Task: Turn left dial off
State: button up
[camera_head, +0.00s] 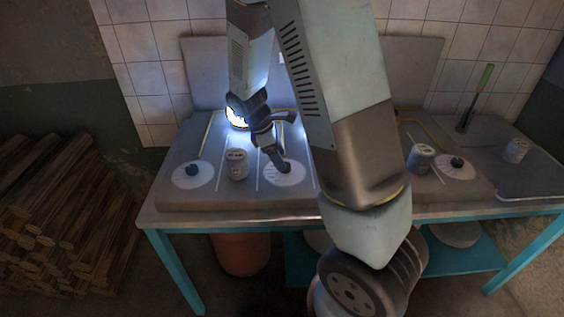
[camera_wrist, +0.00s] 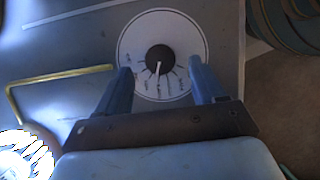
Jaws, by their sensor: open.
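The leftmost dial (camera_head: 186,181), a pale disc with a dark knob, lies on the grey counter with nothing over it. A second pale dial (camera_head: 291,178) lies to its right, past a small canister. My gripper (camera_head: 283,161) is at this second dial, its fingers hiding the knob. In the wrist view, a white dial disc (camera_wrist: 136,38) has a dark round knob (camera_wrist: 160,57) with a white pointer line aimed down. My open gripper (camera_wrist: 160,68) has one blue finger on each side of that knob; contact cannot be told. The markings are too small to read.
Small canisters stand left (camera_head: 236,164) and right (camera_head: 421,158) of my arm, and another (camera_head: 516,150) farther right. A third dial (camera_head: 458,172) and a green-handled lever (camera_head: 480,85) are at the right. A yellow tube (camera_wrist: 60,73) runs beside the dial. Logs (camera_head: 65,220) lie left.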

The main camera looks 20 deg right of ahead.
jog(key=shift+x, duration=1.5)
jog(key=shift+c, duration=0.5)
jog(key=c, duration=1)
jog(key=shift+o, duration=0.2)
jog(key=shift+w, duration=0.1)
